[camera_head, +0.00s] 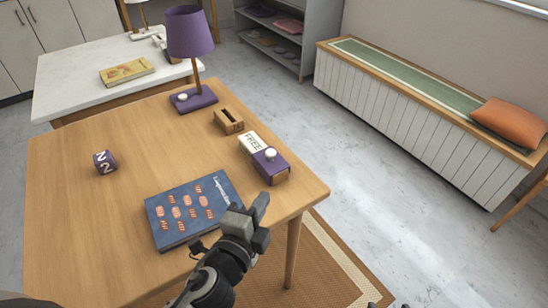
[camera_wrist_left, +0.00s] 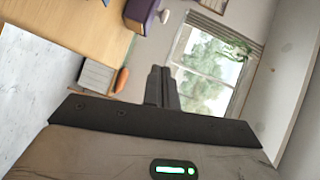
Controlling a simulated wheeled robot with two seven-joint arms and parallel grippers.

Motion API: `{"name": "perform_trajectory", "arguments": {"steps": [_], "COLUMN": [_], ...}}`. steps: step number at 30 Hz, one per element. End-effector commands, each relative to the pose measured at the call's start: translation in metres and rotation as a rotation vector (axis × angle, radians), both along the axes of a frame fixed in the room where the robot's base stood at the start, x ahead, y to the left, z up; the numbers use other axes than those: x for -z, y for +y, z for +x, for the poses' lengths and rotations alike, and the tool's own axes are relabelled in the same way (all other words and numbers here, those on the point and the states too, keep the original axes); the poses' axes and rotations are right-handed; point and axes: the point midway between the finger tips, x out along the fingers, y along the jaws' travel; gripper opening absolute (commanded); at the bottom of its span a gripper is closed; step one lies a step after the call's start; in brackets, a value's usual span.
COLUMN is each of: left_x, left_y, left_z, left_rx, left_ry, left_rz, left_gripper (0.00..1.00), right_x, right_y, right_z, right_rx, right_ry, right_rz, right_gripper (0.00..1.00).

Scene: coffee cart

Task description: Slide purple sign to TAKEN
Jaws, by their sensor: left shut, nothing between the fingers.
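The sign (camera_head: 251,143) is a small box at the right edge of the wooden table. Its white face reads FREE. A purple slider (camera_head: 268,168) with a white knob (camera_head: 270,154) covers its near end. In the left wrist view, the purple sign (camera_wrist_left: 140,12) shows at the top with its pale knob (camera_wrist_left: 165,16). My left gripper (camera_head: 260,212) is shut and empty, in front of the sign and apart from it, by the blue book. Its fingers also show in the left wrist view (camera_wrist_left: 160,84). My right gripper is not clearly in view.
A blue book (camera_head: 195,208) lies left of my left gripper. A wooden slotted block (camera_head: 228,121) and a purple lamp (camera_head: 190,35) stand behind the sign. A purple numbered cube (camera_head: 105,162) sits at the left. The table's middle is clear.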

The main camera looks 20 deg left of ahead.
Motion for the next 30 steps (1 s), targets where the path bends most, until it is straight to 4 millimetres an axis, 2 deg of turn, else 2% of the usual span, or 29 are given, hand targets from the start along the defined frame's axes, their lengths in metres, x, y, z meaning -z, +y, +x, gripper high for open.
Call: {"name": "perform_trajectory", "arguments": {"steps": [8, 11, 15, 22, 30], "left_x": [0.001, 0.001, 0.004, 0.012, 0.02], "left_y": [0.0, -0.001, -0.002, -0.004, 0.019], "left_z": [0.008, 0.023, 0.052, 0.1, 0.124], "left_rx": [0.0, -0.001, -0.002, -0.002, -0.001], "left_ry": [0.0, -0.002, -0.002, 0.0, 0.001], "left_rz": [-0.003, -0.003, -0.002, -0.004, -0.004], "left_gripper": [0.0, 0.0, 0.0, 0.0, 0.0], "right_x": [0.001, -0.003, -0.007, -0.003, -0.004], "right_y": [0.0, 0.0, -0.001, -0.002, -0.003], "right_z": [-0.004, -0.003, -0.002, -0.003, -0.003], "right_rx": [-0.002, -0.002, -0.003, -0.005, -0.009], "right_ry": [0.011, 0.009, 0.006, 0.015, 0.015], "right_rz": [-0.002, -0.006, -0.015, -0.024, -0.03], "right_gripper": [0.52, 0.52, 0.52, 0.52, 0.52]}}
